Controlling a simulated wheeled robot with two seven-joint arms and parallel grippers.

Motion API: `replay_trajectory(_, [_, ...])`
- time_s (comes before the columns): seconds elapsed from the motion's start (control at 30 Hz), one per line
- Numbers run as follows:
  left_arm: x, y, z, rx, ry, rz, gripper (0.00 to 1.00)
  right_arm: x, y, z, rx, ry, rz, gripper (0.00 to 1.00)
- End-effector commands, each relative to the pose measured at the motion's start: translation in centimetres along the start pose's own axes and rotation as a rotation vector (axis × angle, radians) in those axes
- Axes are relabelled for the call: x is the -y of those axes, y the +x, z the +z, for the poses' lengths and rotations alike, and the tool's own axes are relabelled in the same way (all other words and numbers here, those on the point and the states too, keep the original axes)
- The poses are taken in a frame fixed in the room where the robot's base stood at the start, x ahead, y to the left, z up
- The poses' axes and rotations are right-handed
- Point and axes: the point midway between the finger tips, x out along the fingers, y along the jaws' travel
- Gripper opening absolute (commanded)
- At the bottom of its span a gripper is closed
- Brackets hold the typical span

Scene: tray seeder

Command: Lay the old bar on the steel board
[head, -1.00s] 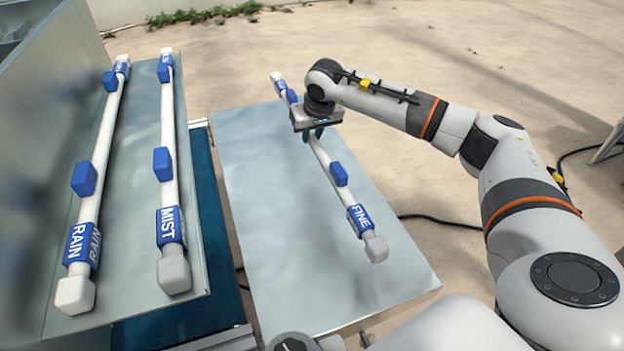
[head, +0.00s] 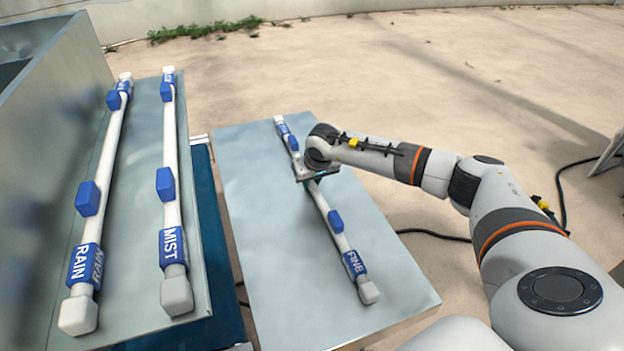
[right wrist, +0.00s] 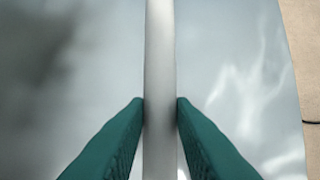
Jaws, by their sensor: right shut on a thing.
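The white bar with blue labels reading FINE (head: 322,204) lies lengthwise over the steel board (head: 262,235) in the head view. My right gripper (head: 311,184) is shut on the bar's middle tube. In the right wrist view, the green fingers (right wrist: 160,103) press on both sides of the white tube (right wrist: 160,45), with the board (right wrist: 60,80) beneath. The bar is at or very close to the board's surface; I cannot tell whether it touches along its whole length. My left gripper is not in view.
On the left, a metal shelf (head: 137,215) holds the RAIN bar (head: 101,165) and the MIST bar (head: 171,205). A blue-sided unit (head: 205,200) stands between shelf and board. The board is bare on both sides of the held bar. A black cable (head: 430,233) lies on the ground.

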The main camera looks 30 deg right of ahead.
Motion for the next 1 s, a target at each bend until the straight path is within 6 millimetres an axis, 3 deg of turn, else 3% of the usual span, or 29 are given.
replay_trajectory(0.07, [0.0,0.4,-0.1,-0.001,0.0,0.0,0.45,0.0,0.3,-0.1,0.002,0.0,0.001,0.0])
replay_trajectory(0.1, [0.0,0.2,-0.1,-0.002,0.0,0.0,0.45,0.0,0.2,-0.1,0.0,0.0,0.0,0.29])
replay_trajectory(0.2, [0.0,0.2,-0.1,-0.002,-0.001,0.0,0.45,0.0,0.2,-0.1,0.0,0.0,0.0,0.44])
replay_trajectory(0.6, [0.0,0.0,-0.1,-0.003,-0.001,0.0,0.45,0.0,-0.6,0.1,0.002,-0.001,0.0,0.44])
replay_trajectory(1.0, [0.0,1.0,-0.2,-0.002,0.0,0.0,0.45,0.0,-8.6,0.1,0.004,-0.001,0.001,0.44])
